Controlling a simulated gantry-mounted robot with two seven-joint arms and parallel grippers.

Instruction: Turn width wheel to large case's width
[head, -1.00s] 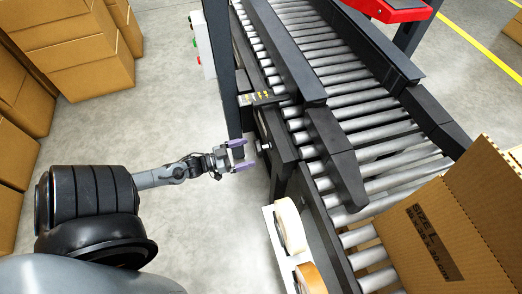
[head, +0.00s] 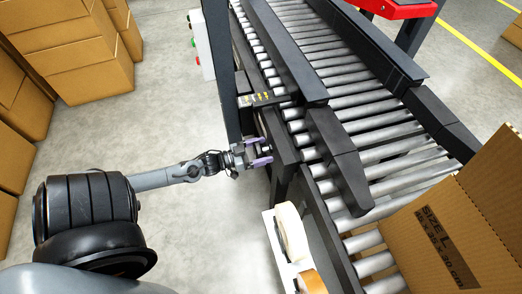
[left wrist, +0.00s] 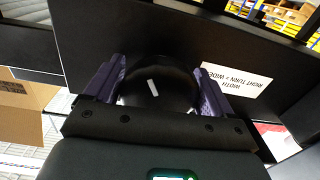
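The width wheel (left wrist: 158,85) is a round black knob with a white mark, on the dark side of the conveyor frame. In the left wrist view it sits between the two purple fingers of my left gripper (left wrist: 160,92). The fingers are apart, one on each side of the wheel; I cannot tell whether they touch it. In the head view my left gripper (head: 264,151) is at the frame's side and the wheel is mostly hidden by it. The large case (head: 435,235), a brown carton marked SIZE L, stands on the rollers at right. My right gripper is not in view.
A white label (left wrist: 237,82) about width and right turn is beside the wheel. Black guide rails (head: 335,155) run along the roller conveyor (head: 350,85). Tape rolls (head: 291,233) sit below the wheel. Stacked cartons (head: 70,55) stand at far left, with clear floor between.

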